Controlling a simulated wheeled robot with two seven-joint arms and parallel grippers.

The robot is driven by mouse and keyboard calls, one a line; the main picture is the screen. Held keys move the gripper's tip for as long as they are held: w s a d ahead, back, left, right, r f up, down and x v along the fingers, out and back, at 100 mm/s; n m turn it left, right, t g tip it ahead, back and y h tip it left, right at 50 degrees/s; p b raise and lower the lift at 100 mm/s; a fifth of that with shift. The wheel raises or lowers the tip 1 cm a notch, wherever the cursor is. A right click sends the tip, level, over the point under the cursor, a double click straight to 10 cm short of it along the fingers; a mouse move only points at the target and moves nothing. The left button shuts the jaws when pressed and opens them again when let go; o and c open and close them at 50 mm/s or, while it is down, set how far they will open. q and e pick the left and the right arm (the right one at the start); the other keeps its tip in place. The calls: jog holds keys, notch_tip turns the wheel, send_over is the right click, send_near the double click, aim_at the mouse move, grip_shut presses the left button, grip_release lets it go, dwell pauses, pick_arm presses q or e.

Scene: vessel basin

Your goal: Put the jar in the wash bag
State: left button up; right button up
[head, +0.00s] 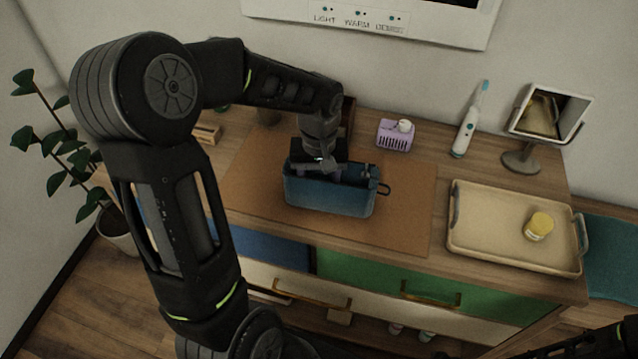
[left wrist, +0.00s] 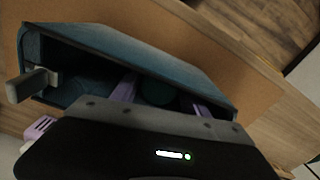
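The wash bag (head: 330,195) is a blue open-topped box on the brown mat, with a dark loop at its right end. Its open mouth also shows in the left wrist view (left wrist: 165,50). My left gripper (head: 322,172) points down into the bag. Its two lavender fingers (left wrist: 160,98) stand apart inside the mouth. A dark green round thing (left wrist: 158,92) lies between them with gaps on both sides; it may be the jar's lid, but the shade hides it. A small yellow-lidded container (head: 539,226) stands on the tray. My right arm shows only at the bottom right edge.
The beige tray (head: 480,240) with handles lies right of the mat (head: 405,215). A lilac holder (head: 396,135), an electric toothbrush (head: 468,120) and a mirror (head: 541,118) stand along the back. A wooden block (head: 208,133) is at the left. The mat's right part is clear.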

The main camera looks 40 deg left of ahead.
pick_arm(q)
jog(key=shift+o, duration=1.3)
jog(key=shift+r, duration=0.1)
jog(key=shift+r, duration=0.2)
jog(key=shift+w+r, duration=0.1)
jog(key=shift+r, duration=0.25)
notch_tip(320, 180, up, 11)
jog(key=shift+c, duration=0.5)
